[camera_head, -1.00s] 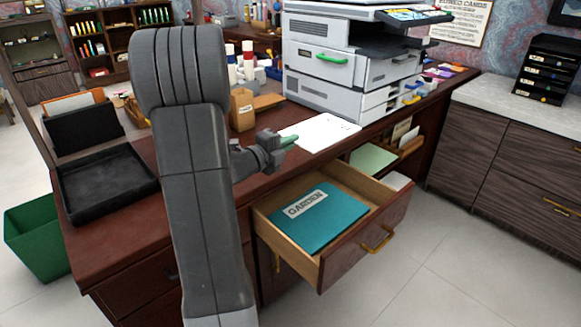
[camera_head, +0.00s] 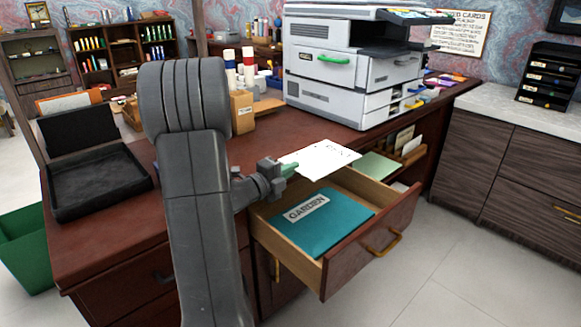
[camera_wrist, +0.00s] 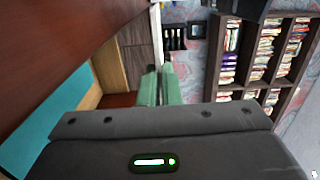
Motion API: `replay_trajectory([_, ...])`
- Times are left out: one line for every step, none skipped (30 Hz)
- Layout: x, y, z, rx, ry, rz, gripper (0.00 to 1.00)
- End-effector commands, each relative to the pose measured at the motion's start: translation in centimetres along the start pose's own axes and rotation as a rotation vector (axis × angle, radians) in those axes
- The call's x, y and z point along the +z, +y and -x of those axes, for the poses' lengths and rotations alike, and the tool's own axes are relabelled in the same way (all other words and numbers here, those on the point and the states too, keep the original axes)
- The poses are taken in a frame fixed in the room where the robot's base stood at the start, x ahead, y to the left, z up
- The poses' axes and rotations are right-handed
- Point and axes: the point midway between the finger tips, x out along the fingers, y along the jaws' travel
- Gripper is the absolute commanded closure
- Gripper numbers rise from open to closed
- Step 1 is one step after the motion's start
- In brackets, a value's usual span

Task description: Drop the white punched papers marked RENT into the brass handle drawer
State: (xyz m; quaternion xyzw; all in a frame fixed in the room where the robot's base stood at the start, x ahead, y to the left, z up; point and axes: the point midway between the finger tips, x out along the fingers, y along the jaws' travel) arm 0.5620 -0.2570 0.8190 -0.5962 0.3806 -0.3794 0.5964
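The white papers (camera_head: 322,158) show in the head view, flat and level, with faint dark marks that I cannot read. My gripper (camera_head: 288,170) has green fingertips and is shut on their left edge. The papers are over the front of the desk, by the back of the open drawer. In the wrist view my gripper's green fingers (camera_wrist: 158,85) are close together, and the papers (camera_wrist: 157,35) seem to show as a thin pale edge-on strip. The drawer with the brass handle (camera_head: 383,246) is pulled out. A teal folder (camera_head: 325,222) marked GARDEN lies inside it.
A grey printer (camera_head: 350,75) stands on the desk behind the papers. An open shelf (camera_head: 405,150) with papers is right of the drawer. A black tray (camera_head: 100,185) is at the desk's left, with a green bin (camera_head: 28,245) on the floor.

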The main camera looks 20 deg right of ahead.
Motion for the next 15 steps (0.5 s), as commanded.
replay_trajectory([0.02,0.97,0.0,0.0,0.0,0.001,1.0])
replay_trajectory([0.02,1.24,0.0,0.0,0.0,0.001,1.0])
replay_trajectory([0.02,1.53,-0.01,0.0,-0.001,0.0,1.0])
replay_trajectory([0.03,1.69,-0.01,-0.001,-0.001,0.0,1.0])
replay_trajectory([0.03,1.8,-0.01,-0.001,-0.001,0.0,1.0])
replay_trajectory([0.02,1.88,-0.01,-0.001,-0.001,0.0,1.0])
replay_trajectory([0.02,1.9,-0.01,-0.001,-0.001,0.0,1.0])
replay_trajectory([0.02,1.9,-0.01,-0.001,-0.001,0.0,1.0])
replay_trajectory([0.02,1.88,-0.01,-0.002,0.0,0.0,1.0])
replay_trajectory([0.02,1.85,-0.01,-0.002,0.0,0.0,1.0])
replay_trajectory([0.02,1.83,-0.01,-0.002,0.0,0.0,1.0])
replay_trajectory([0.01,1.82,-0.01,-0.002,0.0,0.0,1.0])
replay_trajectory([0.01,1.82,-0.01,-0.002,0.0,0.0,1.0])
replay_trajectory([0.01,1.82,-0.01,-0.001,0.0,0.0,0.94])
replay_trajectory([0.01,1.82,-0.01,-0.001,0.0,0.0,0.86])
